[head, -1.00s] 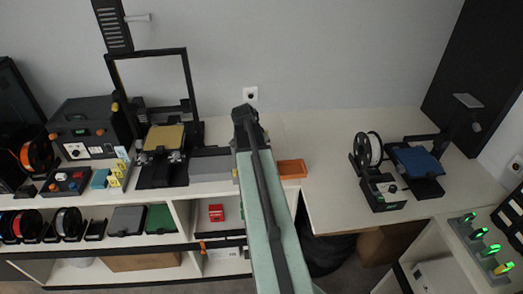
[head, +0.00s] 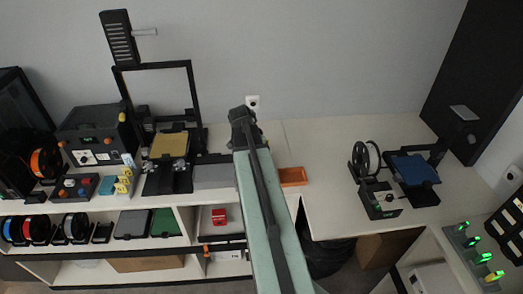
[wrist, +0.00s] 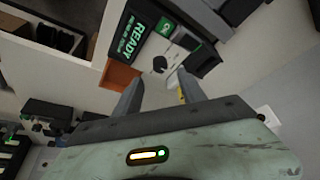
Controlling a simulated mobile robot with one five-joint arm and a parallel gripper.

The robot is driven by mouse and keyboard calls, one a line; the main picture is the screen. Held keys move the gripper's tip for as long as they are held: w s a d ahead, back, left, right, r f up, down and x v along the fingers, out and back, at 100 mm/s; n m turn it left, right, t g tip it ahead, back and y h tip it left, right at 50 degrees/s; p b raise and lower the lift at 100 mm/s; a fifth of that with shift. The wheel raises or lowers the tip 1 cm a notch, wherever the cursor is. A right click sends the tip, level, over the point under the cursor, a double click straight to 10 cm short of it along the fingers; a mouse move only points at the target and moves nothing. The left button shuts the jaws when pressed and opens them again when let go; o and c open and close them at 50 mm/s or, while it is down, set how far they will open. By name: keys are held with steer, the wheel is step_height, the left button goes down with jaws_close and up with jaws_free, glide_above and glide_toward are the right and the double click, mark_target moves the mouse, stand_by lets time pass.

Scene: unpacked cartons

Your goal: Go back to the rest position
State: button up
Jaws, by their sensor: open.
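My pale green arm reaches forward over the gap between the shelf counter and the right-hand table in the head view. Its dark end stands near the wall outlet, and the fingers cannot be made out there. In the wrist view my gripper (wrist: 158,90) has its two grey fingers spread apart with nothing between them. Beyond the fingers lie a dark device with a lit READY display (wrist: 130,36) and a small orange tray (wrist: 121,76). The orange tray also shows just right of my arm in the head view (head: 292,177).
A printer with a yellow bed (head: 169,146) stands on the left counter. A printer with a blue bed (head: 413,169) and a spool holder (head: 365,160) stand on the right table. The table's middle is clear. A panel with green lights (head: 474,240) is at lower right.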

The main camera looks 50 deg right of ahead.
steer(key=shift+v, duration=0.75)
steer(key=w+a+f, duration=0.1)
steer(key=w+a, duration=0.1)
steer(key=a, duration=0.1)
steer(key=w+a+n+b, duration=0.1)
steer(key=w+a, duration=0.1)
steer(key=a, duration=0.1)
steer(key=w+a+f+n+b, duration=0.1)
steer(key=w+a, duration=0.1)
steer(key=a, duration=0.2)
steer(key=shift+w+f+t, duration=0.25)
steer(key=shift+f+t, duration=0.1)
steer(key=shift+t, duration=0.05)
steer(key=w+a+f+n+y+b, duration=0.1)
steer(key=a+n, duration=0.1)
steer(key=a, duration=0.5)
steer(key=w+a+f+n+b, duration=0.1)
steer(key=w+a+f+b, duration=0.1)
steer(key=a, duration=0.6)
steer(key=s+a+f+n+y, duration=0.1)
steer(key=s+a+n, duration=0.2)
steer(key=a+n, duration=0.3)
steer(key=s+a+f+n+g+y+b, duration=0.1)
steer(key=s+a+n+y, duration=0.1)
steer(key=a+n, duration=0.4)
steer(key=s+a, duration=0.1)
steer(key=a, duration=0.4)
steer(key=shift+s+a+f+y, duration=0.25)
steer(key=shift+s+a+y, duration=0.05)
steer(key=shift+s+a, duration=0.1)
